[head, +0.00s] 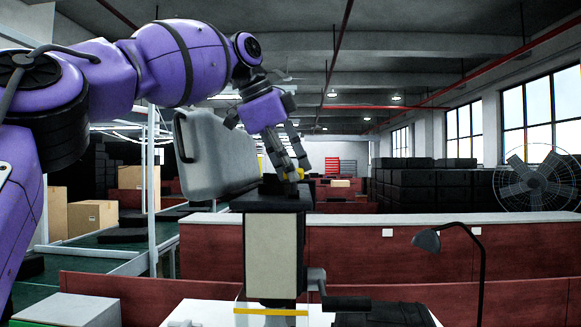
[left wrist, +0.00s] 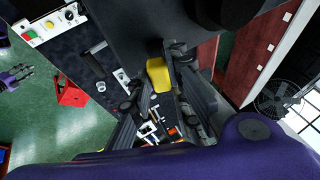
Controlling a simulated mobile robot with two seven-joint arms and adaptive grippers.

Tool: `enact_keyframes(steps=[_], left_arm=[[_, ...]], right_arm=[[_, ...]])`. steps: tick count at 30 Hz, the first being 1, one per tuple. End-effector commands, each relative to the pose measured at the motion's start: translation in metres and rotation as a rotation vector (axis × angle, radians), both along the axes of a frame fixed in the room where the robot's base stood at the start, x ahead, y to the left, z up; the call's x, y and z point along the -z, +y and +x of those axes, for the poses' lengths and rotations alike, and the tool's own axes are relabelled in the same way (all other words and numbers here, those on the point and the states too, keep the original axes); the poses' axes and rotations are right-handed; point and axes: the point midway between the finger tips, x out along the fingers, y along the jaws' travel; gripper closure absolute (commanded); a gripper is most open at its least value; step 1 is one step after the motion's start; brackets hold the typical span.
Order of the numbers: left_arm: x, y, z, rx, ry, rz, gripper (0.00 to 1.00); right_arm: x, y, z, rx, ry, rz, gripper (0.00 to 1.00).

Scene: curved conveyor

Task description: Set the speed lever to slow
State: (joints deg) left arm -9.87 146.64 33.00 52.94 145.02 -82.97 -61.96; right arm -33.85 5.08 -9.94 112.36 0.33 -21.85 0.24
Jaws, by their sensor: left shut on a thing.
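The yellow handle (left wrist: 158,72), which looks like the speed lever's grip, shows between the fingers of my left gripper (left wrist: 163,88) in the left wrist view. In the head view my left gripper (head: 294,172) reaches down from the upper left onto the black top of a post-like machine (head: 272,198), and only a bit of yellow shows by its fingertips. The gripper is shut on the yellow handle. The lever's base and any speed marks are hidden or too small to read. A small purple and dark gripper, probably my right one (left wrist: 14,76), shows at the left wrist view's left edge, away from the lever.
A large grey case (head: 215,155) stands just left of the gripper. A black desk lamp (head: 428,241) stands at the right. Red-brown partitions (head: 400,255) run behind the machine.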

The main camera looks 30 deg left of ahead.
Motion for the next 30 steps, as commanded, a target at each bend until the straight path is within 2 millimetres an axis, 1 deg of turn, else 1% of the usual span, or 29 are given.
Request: enact_keyframes(steps=[5, 11, 30], left_arm=[[0.0, -0.001, -0.002, 0.003, -0.02, 0.011, 1.0], [0.003, -0.004, -0.006, 0.007, -0.083, 0.049, 1.0], [0.014, -0.014, -0.023, 0.004, -0.387, 0.235, 1.0]], right_arm=[[0.001, -0.003, -0.001, -0.002, 0.002, -0.005, 0.6], [0.001, -0.002, -0.001, -0.002, 0.002, -0.005, 0.6], [-0.008, 0.006, 0.007, 0.005, -0.015, 0.012, 0.6]])
